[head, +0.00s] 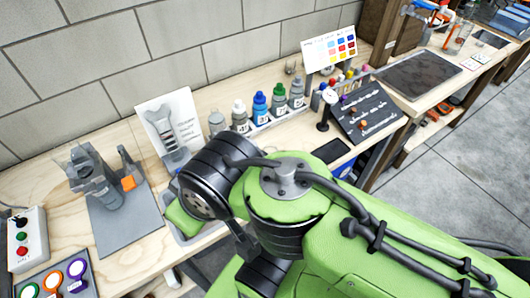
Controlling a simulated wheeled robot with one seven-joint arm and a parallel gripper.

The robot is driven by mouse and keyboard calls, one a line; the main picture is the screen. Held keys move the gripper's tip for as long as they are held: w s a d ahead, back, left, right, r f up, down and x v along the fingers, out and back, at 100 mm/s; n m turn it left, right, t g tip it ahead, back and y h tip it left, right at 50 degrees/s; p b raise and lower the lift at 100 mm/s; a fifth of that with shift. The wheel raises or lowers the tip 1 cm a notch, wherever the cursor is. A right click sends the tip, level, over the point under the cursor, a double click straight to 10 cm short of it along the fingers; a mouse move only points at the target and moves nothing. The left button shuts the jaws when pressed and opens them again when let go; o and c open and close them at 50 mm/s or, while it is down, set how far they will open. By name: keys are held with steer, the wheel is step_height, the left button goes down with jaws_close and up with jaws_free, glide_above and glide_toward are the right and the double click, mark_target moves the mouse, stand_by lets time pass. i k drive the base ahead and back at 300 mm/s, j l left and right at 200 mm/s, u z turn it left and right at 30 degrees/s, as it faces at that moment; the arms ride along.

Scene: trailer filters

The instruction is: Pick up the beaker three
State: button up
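A row of small bottles stands upright along the wall on the bench: a grey bottle (217,124), a white-capped one (239,117), a blue-capped one (260,109), a green-capped one (279,101) and a grey one (297,94). Their labels are too small to read surely, so I cannot tell which is beaker three. Several stand in a pale rack (276,123). My green and black arm crosses the foreground in front of the row and covers part of the bench. My gripper does not show.
A wrench card (170,125) leans on the wall. A grey fixture (95,175) and button box (27,238) stand left. A dark sloped board (365,118), black dial stand (325,107) and colour chart (331,50) stand right. A dark mat (418,74) lies farther right.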

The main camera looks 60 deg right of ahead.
mark_target(110, 198)
steer(key=z, duration=1.8)
steer(key=u, duration=2)
steer(key=j+z, duration=0.35)
steer(key=j, duration=1.15)
steer(key=i+j+z, duration=0.1)
steer(key=j, duration=0.25)
steer(key=i+j, duration=0.1)
steer(key=i, duration=0.4)
